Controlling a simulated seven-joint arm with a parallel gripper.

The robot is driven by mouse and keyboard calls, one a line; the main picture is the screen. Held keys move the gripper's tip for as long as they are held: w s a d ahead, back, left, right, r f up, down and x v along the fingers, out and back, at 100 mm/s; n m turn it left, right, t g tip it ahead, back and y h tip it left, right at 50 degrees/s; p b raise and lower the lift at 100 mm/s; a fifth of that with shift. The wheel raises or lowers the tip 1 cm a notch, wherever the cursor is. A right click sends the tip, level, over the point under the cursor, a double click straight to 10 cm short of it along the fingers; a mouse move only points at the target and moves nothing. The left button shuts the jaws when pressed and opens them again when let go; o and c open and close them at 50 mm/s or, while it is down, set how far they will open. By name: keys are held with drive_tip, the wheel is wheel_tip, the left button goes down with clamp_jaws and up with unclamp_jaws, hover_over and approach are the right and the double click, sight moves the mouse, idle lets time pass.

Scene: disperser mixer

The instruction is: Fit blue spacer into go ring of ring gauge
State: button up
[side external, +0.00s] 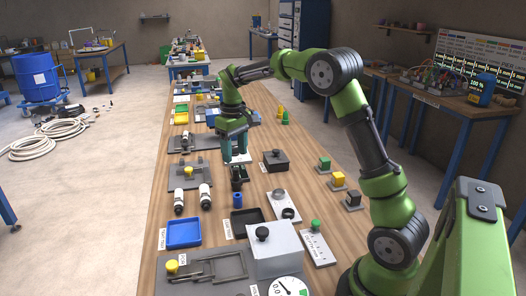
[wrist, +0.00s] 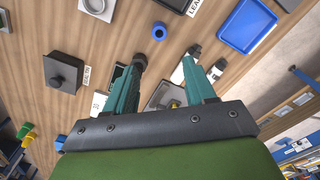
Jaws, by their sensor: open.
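The blue spacer (side external: 238,200) is a small upright cylinder standing on the wooden bench. It also shows in the wrist view (wrist: 159,31), beyond my fingertips. In the wrist view the gauge (wrist: 83,6) is cut off by the top edge. I cannot tell which ring is the go ring. My gripper (wrist: 178,66) is open, with nothing seen held between its fingers. In the side view my gripper (side external: 238,178) hangs just behind the spacer, pointing down.
A dark tray (side external: 234,230) lies in front of the spacer. A black knobbed box (side external: 275,160) is behind the gauge.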

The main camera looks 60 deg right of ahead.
drive_tip(key=s+a+r+t, duration=0.2)
drive_tip(key=s+a+r, duration=0.3)
drive_tip(key=a+r, duration=0.1)
drive_tip(key=s+a+m+t+y, duration=0.1)
drive_tip(key=s+a+t, duration=0.1)
drive_tip(key=s+a, duration=0.3)
drive_tip(key=s+a+r+m+t, duration=0.1)
drive_tip(key=s+a+t, duration=0.2)
drive_tip(key=s, duration=0.8)
drive_tip(key=a, duration=0.2)
drive_tip(key=shift+s+a+y, duration=0.15)
drive_tip(key=shift+a+y, duration=0.15)
drive_tip(key=shift+y, duration=0.1)
drive_tip(key=shift+o, duration=0.4)
drive_tip(key=shift+s+a+f, duration=0.15)
drive_tip(key=shift+s, duration=0.25)
drive_tip(key=shift+m, duration=0.3)
